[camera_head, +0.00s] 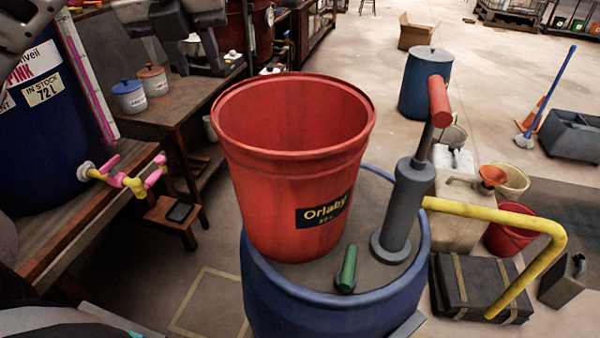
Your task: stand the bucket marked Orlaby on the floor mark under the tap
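The red bucket marked Orlaby (275,180) stands upright on top of a blue drum (330,318), its open rim facing up and its inside looking empty. A pink and yellow tap (128,181) sticks out from a dark blue vat (40,150) at the left. A pale square outline, a floor mark (176,326), lies on the floor left of the drum; the drum may hide part of it. My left gripper (190,62) is at the top left, above the bench and beyond the bucket's left side, apart from it. Its fingers look spread, with nothing between them. My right gripper does not show.
A grey hand pump (407,205) with a red handle and yellow pipe (500,215) stands on the drum, right of the bucket. A green-handled item (347,268) lies before it. A small stool (175,212) stands near the tap. Cans and buckets crowd the right floor.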

